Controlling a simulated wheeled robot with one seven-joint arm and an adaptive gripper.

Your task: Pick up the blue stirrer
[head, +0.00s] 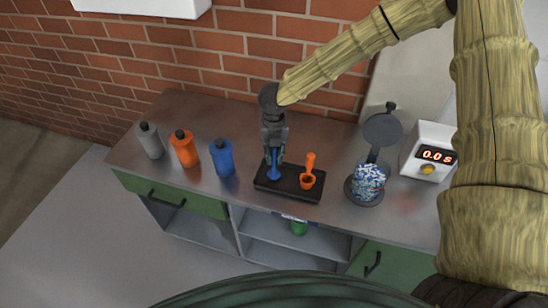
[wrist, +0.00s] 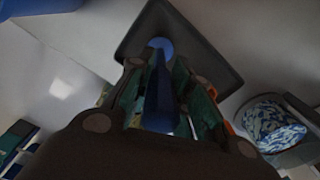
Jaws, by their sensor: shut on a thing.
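The blue stirrer (head: 274,172) stands upright on the left part of a dark tray (head: 265,186) on the counter. My gripper (head: 273,156) is above the tray and shut on the stirrer's upright handle. In the wrist view the blue handle (wrist: 158,95) runs between the fingers of my gripper (wrist: 163,112), and the stirrer's round blue end shows beyond them over the tray (wrist: 190,35). I cannot tell whether the stirrer's lower end touches the tray.
An orange scoop-like tool (head: 308,175) stands close by on the tray's right. Blue (head: 222,158), orange (head: 184,149) and grey (head: 151,141) bottles stand left. An open round container (head: 368,184) with blue-white contents and a white timer box (head: 428,150) stand right. A brick wall (head: 230,45) is behind.

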